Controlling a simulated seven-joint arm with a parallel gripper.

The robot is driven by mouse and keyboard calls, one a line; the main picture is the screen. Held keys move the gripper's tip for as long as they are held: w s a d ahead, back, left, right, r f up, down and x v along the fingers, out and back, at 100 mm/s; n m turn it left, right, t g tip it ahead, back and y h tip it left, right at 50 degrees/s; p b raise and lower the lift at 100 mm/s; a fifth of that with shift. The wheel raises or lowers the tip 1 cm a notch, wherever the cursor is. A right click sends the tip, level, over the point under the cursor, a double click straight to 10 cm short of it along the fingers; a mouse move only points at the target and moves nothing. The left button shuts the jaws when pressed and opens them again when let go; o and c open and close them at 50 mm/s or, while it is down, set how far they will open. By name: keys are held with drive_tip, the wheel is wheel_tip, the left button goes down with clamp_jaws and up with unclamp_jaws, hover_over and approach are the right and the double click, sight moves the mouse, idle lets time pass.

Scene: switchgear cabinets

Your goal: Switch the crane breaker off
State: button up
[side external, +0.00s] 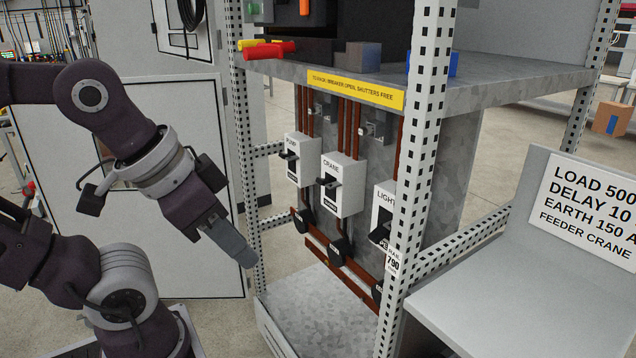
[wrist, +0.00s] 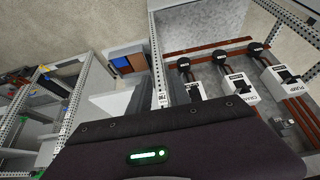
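The crane breaker (side external: 343,190) is a white box labelled CRANE, the middle of three on the rack. Its black handle (side external: 328,182) sticks out toward the left; its small label is unreadable. In the wrist view the crane breaker (wrist: 236,88) is partly hidden behind my wrist body. My gripper (side external: 245,257) is left of the rack, pointing down and right, apart from the breakers and touching nothing.
The pump breaker (side external: 300,160) is left of the crane breaker, and the light breaker (side external: 384,212) is right, partly behind a perforated post (side external: 425,130). Another post (side external: 240,120) stands between my arm and the rack. A shelf (side external: 480,75) overhangs the breakers. A sloped sign (side external: 590,205) is at right.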

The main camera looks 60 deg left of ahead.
idle(0.4)
drive_tip(key=shift+c, duration=1.3)
drive_tip(key=w, duration=0.1)
drive_tip(key=w+d+r+h, duration=0.1)
drive_tip(key=w, duration=0.1)
drive_tip(key=w+g+h, duration=0.1)
drive_tip(key=w, duration=0.1)
drive_tip(key=shift+w+d+r+m, duration=0.15)
drive_tip(key=shift+d+r+m, duration=0.1)
drive_tip(key=shift+m, duration=0.05)
clamp_jaws()
drive_tip(key=t+y, duration=0.2)
drive_tip(key=t, duration=0.4)
hover_over(326, 182)
drive_tip(key=s+a, duration=0.2)
drive_tip(key=s, duration=0.7)
wheel_tip(326, 182, down, 8)
drive_tip(key=x, duration=0.9)
drive_tip(key=shift+w+f, duration=0.2)
drive_tip(key=shift+f, duration=0.1)
